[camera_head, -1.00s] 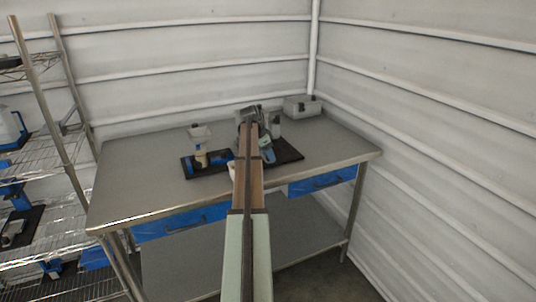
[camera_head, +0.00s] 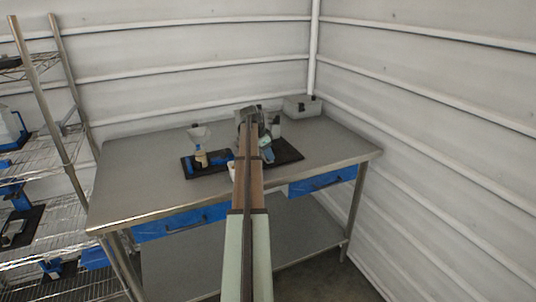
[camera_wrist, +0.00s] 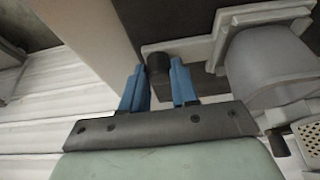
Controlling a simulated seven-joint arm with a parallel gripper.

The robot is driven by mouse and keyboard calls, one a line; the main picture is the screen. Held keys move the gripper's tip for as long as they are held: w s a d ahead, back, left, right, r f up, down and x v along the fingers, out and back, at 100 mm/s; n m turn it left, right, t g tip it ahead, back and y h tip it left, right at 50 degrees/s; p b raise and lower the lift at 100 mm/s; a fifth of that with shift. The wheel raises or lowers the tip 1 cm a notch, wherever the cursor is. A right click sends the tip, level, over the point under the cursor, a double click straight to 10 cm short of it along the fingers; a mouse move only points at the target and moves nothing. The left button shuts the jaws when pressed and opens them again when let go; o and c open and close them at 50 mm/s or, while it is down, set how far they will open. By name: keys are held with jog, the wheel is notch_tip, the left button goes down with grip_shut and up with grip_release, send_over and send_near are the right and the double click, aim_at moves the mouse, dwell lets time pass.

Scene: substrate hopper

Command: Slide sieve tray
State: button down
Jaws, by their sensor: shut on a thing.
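In the wrist view my gripper (camera_wrist: 157,66) has two blue fingers shut on a short black knob (camera_wrist: 158,68). The knob stands out from the front of a pale grey bar (camera_wrist: 194,48), which looks like the front of the sieve tray. The tray's body is not clearly visible. A rounded grey housing (camera_wrist: 268,66) is just right of the fingers, with a perforated pale piece (camera_wrist: 309,138) below it. In the head view my arm hides the fingers, the knob and most of the equipment at the back of the bench.
The metal bench (camera_head: 140,175) has a black mat (camera_head: 288,151) bearing equipment. A pale funnel (camera_head: 199,133) stands above a small bottle (camera_head: 201,157) on the left. A grey box (camera_head: 302,106) sits at the back corner. Wire shelves (camera_head: 60,200) stand left. The bench's left side is clear.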

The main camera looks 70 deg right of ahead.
aim_at(263, 154)
jog(key=w+d, duration=0.3)
jog(key=shift+w+d, duration=0.3)
jog(key=shift+a, duration=0.1)
jog(key=c, duration=0.8)
grip_release()
jog(key=shift+c, duration=0.2)
jog(key=shift+r, duration=0.1)
jog(key=v, duration=1.3)
jog(key=shift+r, duration=0.35)
